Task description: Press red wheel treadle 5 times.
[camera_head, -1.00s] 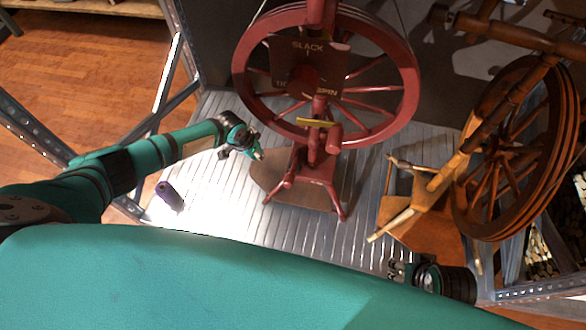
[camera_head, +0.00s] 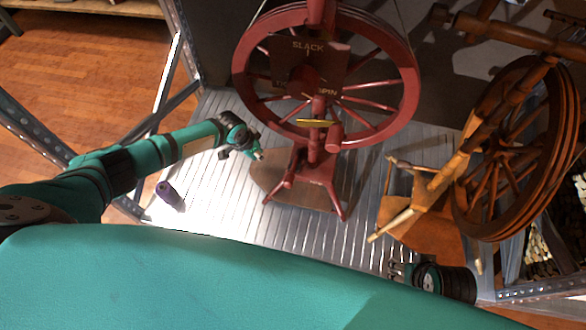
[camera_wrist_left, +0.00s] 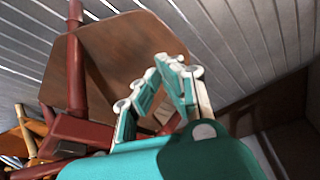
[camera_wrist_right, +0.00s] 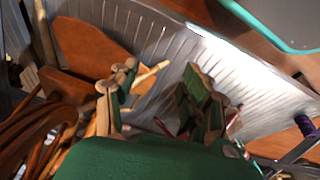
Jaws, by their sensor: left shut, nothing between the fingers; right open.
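The red spinning wheel (camera_head: 402,70) stands upright on a ribbed metal floor. Its brown treadle board (camera_head: 268,180) lies low between the red legs. It fills the upper middle of the left wrist view (camera_wrist_left: 110,55). My left gripper (camera_head: 260,155) is shut and empty, just above the treadle's left edge; I cannot tell whether it touches. In the left wrist view its fingers (camera_wrist_left: 155,95) overlap the board. My right gripper (camera_head: 393,270) is open and empty, low at the right, in front of the wooden wheel. Its fingers also show in the right wrist view (camera_wrist_right: 160,85).
A brown wooden spinning wheel (camera_head: 470,150) with its own orange-brown board (camera_head: 425,235) stands at the right, close to my right gripper. Metal frame bars (camera_head: 175,95) stand at the left.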

